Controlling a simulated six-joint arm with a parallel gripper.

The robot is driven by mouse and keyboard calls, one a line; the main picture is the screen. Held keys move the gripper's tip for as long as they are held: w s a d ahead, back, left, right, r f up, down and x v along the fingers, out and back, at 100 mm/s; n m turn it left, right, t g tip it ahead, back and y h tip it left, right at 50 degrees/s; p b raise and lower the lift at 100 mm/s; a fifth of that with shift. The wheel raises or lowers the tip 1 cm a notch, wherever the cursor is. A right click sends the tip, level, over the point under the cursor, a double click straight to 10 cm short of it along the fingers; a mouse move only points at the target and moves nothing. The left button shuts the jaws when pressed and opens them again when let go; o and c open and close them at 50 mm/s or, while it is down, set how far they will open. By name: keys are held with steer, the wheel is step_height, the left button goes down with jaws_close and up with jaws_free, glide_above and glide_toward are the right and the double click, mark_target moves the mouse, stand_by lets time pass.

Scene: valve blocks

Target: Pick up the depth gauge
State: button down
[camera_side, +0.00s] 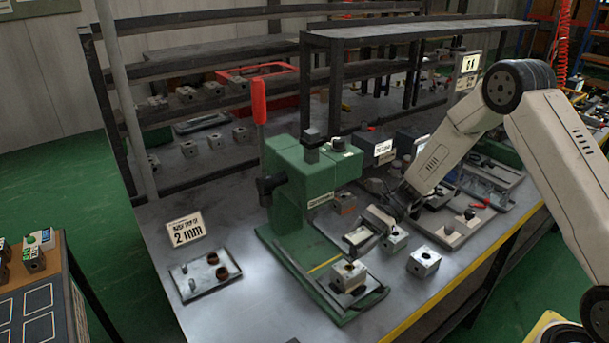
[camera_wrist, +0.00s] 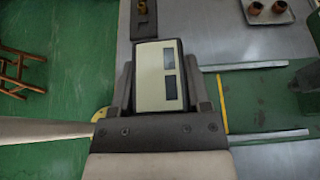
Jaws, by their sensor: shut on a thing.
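My gripper (camera_side: 372,226) is above the bench, to the right of the green press, in the side view. In the wrist view my gripper (camera_wrist: 160,88) is shut on the depth gauge (camera_wrist: 157,72), a cream box with two grey windows on its face. A dark finger stands against each side of it. In the side view the gauge is small and partly covered by the jaws, so its lower end is hard to make out. It is held close above the press's front rails, near a metal block (camera_side: 348,275).
The green press (camera_side: 298,185) with its red handle stands left of my gripper. Metal blocks (camera_side: 424,262) sit on the bench nearby. A tray (camera_side: 204,276) with brown cups lies at left, beside a 2 mm sign (camera_side: 186,229). A fixture board (camera_side: 455,226) lies to the right.

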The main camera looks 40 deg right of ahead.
steer(key=s+r, duration=0.8)
steer(key=s, duration=0.4)
steer(key=shift+s+d, duration=0.15)
steer(key=shift+d, duration=0.3)
steer(key=shift+a, duration=0.1)
